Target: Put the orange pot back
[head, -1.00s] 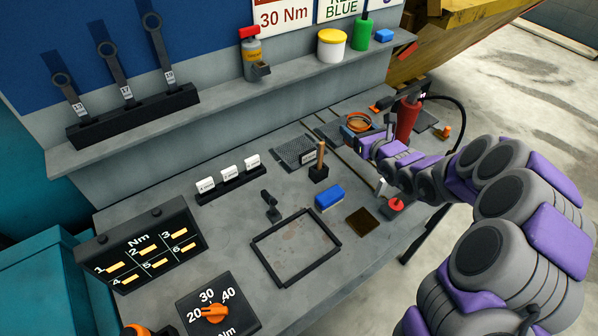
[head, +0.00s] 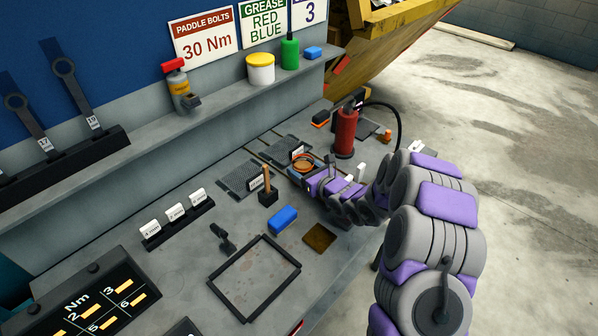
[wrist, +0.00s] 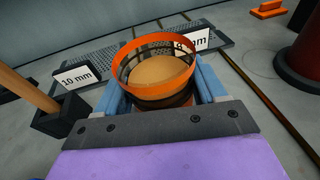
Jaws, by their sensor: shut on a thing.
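The orange pot (wrist: 128,48) is round, with a bright orange rim, dark mesh-like inner wall and a tan inside. My gripper (wrist: 162,85) is shut on it, with blue fingers on both sides. In the head view the orange pot (head: 303,164) is at the end of my gripper (head: 301,171), by the front of the right-hand mesh plate. The pot looks upright. Its underside is hidden, so I cannot tell whether it touches the bench.
A mesh plate with a 10 mm sign (wrist: 78,76) is left of the pot; another sign (wrist: 191,40) is partly hidden behind it. A wooden-handled tool in a black block (head: 268,196) is close left. A red cylinder (head: 345,130) stands right. A blue block (head: 283,219) lies in front.

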